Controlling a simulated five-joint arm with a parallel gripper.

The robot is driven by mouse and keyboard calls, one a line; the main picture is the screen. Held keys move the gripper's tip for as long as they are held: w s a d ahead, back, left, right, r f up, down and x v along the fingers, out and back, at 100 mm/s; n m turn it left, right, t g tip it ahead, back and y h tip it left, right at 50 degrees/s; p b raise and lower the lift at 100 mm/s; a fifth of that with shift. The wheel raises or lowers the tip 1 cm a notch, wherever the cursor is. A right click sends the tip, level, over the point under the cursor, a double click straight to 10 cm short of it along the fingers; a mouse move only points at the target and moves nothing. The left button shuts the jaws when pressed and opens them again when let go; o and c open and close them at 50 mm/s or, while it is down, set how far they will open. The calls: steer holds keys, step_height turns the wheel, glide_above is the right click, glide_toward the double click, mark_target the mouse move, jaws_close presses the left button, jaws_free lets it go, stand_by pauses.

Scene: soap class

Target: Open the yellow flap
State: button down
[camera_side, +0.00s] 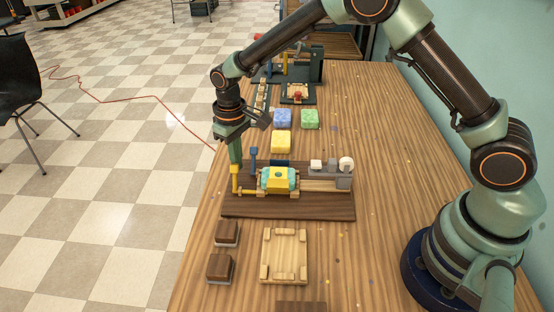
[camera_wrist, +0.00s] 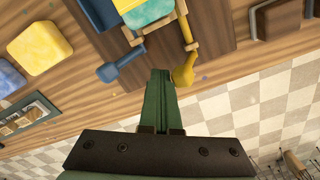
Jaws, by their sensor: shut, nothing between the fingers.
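The yellow flap's lever (camera_side: 236,181) stands upright at the left end of a dark wooden board (camera_side: 330,208), with a yellow arm running toward a small wooden cradle. In the wrist view the yellow lever (camera_wrist: 184,70) lies just right of my fingertips.
A blue lever (camera_side: 254,158) stands close behind the yellow one. A grey fixture (camera_side: 335,172) is at the board's right. Yellow (camera_side: 281,142), blue (camera_side: 282,118) and green (camera_side: 310,119) blocks lie behind. Brown blocks (camera_side: 226,233) and a wooden tray (camera_side: 284,254) lie in front. The table's right side is mostly clear.

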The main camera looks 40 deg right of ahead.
mark_target(234, 170)
steer(key=shift+r, duration=0.1)
stand_by(0.3)
steer(key=shift+s+a+r, duration=0.25)
steer(key=shift+s+a, duration=0.45)
stand_by(0.3)
steer(key=shift+s+a, duration=0.1)
steer(key=shift+a, duration=0.05)
steer(key=shift+s+a+r, duration=0.1)
steer(key=shift+s+a, duration=0.2)
steer(key=shift+s, duration=0.05)
steer(key=shift+s+a, duration=0.5)
steer(key=shift+w+d+r, duration=0.1)
steer(key=shift+r, duration=0.95)
steer(key=shift+w+d+r, duration=0.1)
steer(key=shift+w+r, duration=0.05)
steer(key=shift+r, duration=0.95)
steer(key=shift+w+d+r, duration=0.1)
steer(key=shift+r, duration=1.2)
